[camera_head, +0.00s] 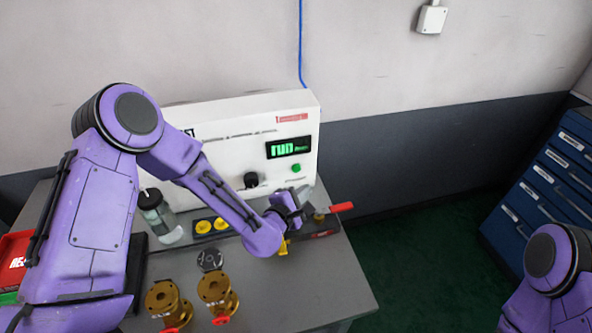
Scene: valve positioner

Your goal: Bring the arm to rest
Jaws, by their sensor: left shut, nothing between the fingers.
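My left arm reaches in from the left across the grey table. Its gripper (292,212) is shut and empty, in front of the lower right part of the white test panel (230,150), close to a dark fixture with a red handle (342,207). Whether it touches the fixture cannot be told. A yellow part (283,248) shows just below the gripper. My right arm shows only in the lower right corner, and its gripper is out of view.
Two brass valves (214,288) with red handles stand at the table's front. A clear bottle (158,215) and yellow knobs (204,227) are behind my left arm. A red bin (14,250) is at far left. A blue drawer cabinet (545,185) stands right, beyond open green floor.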

